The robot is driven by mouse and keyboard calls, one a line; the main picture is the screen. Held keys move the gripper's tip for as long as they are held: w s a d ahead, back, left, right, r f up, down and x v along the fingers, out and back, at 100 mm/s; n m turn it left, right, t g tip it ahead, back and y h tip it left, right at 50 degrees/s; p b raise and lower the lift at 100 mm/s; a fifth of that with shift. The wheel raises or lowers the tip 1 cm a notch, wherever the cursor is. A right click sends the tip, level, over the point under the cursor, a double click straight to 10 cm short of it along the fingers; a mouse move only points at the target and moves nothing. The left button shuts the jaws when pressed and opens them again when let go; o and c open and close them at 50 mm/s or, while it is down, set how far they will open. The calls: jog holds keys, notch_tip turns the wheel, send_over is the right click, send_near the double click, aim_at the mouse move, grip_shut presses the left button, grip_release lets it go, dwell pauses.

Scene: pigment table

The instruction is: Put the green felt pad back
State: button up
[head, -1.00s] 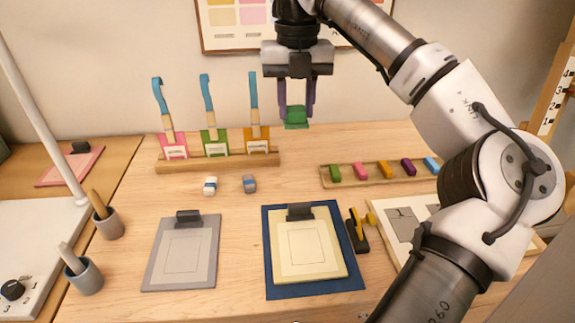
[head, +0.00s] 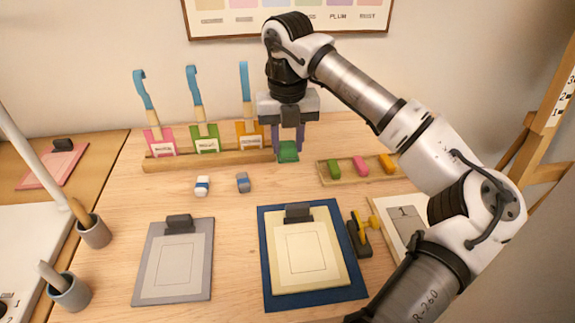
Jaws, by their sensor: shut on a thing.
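My gripper (head: 288,147) points down near the back of the table, shut on the green felt pad (head: 288,152). The pad is a small dark green block between the purple fingertips. It is at or just above the table, between the right end of the wooden card rack (head: 190,161) and the left end of the wooden crayon tray (head: 325,178). I cannot tell whether it touches the table.
The rack holds pink, green and orange cards with blue-topped tools. Two small erasers (head: 243,182) lie in front of it. A grey clipboard (head: 143,290) and a cream pad on a blue board (head: 268,300) lie nearer. Two grey cups (head: 94,234) stand at left.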

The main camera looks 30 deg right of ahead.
aim_at(288, 146)
notch_tip(288, 146, down, 8)
jog(key=shift+r+p, duration=0.25)
jog(key=shift+p, duration=0.2)
jog(key=o, duration=0.9)
notch_tip(288, 146, up, 12)
jog(key=shift+r+b, duration=0.1)
jog(key=shift+b, duration=0.65)
jog(key=shift+s, duration=0.1)
